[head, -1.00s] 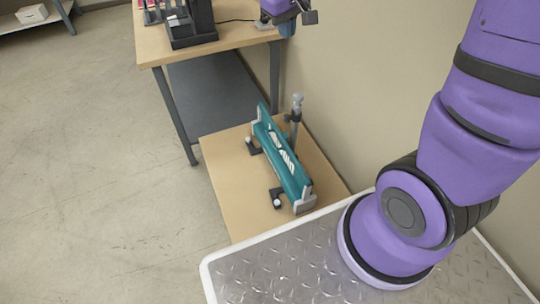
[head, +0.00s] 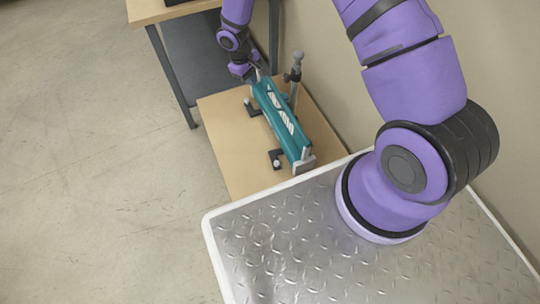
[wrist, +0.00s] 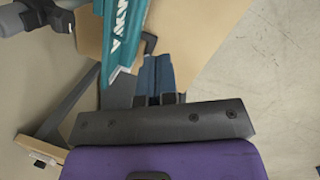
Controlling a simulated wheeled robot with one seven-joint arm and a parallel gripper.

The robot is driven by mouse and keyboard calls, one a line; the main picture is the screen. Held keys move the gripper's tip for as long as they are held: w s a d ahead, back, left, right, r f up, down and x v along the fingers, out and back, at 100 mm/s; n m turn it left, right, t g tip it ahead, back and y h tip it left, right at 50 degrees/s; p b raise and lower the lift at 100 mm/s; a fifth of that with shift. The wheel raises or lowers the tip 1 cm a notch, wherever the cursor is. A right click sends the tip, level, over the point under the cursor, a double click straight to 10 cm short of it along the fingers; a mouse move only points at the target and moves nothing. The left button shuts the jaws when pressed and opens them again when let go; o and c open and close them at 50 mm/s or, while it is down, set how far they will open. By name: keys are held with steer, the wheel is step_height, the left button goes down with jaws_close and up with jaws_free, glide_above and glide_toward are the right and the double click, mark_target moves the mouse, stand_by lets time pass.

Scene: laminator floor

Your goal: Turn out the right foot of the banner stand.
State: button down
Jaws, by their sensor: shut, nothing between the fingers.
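The banner stand (head: 281,120) is a long teal bar with white lettering on the low wooden table. Two dark feet with pale round knobs show along its left side: a far foot (head: 252,108) and a near foot (head: 277,156). I cannot tell which is called the right one. My gripper (head: 257,77) is at the far end of the stand, partly hidden by its own wrist. In the wrist view its blue fingers (wrist: 156,68) are together and empty, close beside the teal stand (wrist: 122,32). A dark foot (wrist: 149,42) lies just beyond the fingertips; contact is unclear.
The low wooden table (head: 232,155) has bare top left of the stand. A grey post (head: 294,75) with a knob stands right of it, near the wall. A taller table (head: 160,10) is behind. Open floor (head: 90,180) lies to the left.

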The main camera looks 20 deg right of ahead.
step_height(320, 180, down, 12)
steer(key=s+a, duration=0.2)
steer(key=s, duration=0.1)
steer(key=n+g, duration=0.2)
glide_toward(273, 167)
steer(key=w+f, duration=0.2)
steer(key=f, duration=0.1)
steer(key=shift+a, duration=0.4)
steer(key=shift+s+d+f, duration=0.1)
steer(key=shift+s+d, duration=0.6)
steer(key=shift+s, duration=0.2)
steer(key=shift+s+d+f, duration=0.1)
steer(key=shift+s+d, duration=0.35)
steer(key=shift+s, duration=0.05)
steer(key=shift+s+d+n+t, duration=0.3)
steer(key=shift+s+n, duration=0.4)
steer(key=shift+s, duration=0.15)
steer(key=shift+w+a, duration=0.1)
